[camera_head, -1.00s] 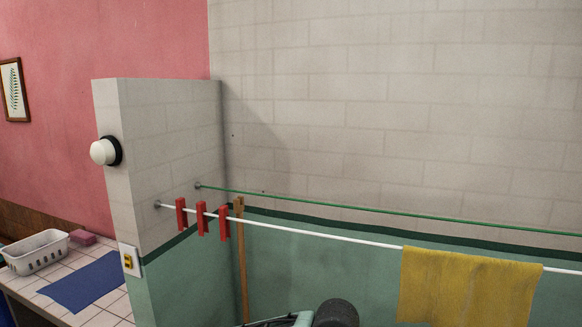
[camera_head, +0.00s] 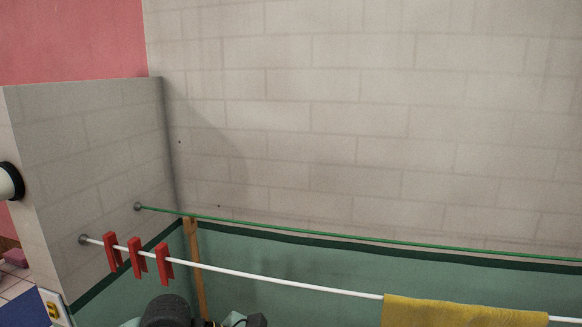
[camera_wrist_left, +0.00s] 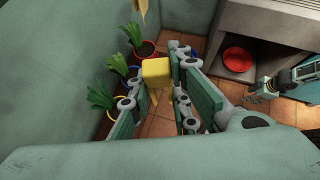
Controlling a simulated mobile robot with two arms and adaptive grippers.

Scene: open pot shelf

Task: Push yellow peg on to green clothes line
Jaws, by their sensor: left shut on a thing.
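The yellow peg (camera_wrist_left: 156,72) shows in the left wrist view, between the fingers of my left gripper (camera_wrist_left: 154,88), which is shut on it. In the head view the peg is hidden and only dark, rounded parts of my arm show at the bottom edge. The green clothes line (camera_head: 350,236) runs across the tiled wall, behind the white line. It is bare along its visible length. A gripper of mine, apparently the right one (camera_wrist_left: 258,94), shows at the right of the left wrist view; its opening is unclear.
A white line (camera_head: 290,282) runs in front of the green one, with red pegs (camera_head: 136,258) at its left end and a yellow towel (camera_head: 465,312) at right. A wooden post (camera_head: 196,270) stands behind. Below are potted plants (camera_wrist_left: 118,65) and a red dish (camera_wrist_left: 238,60).

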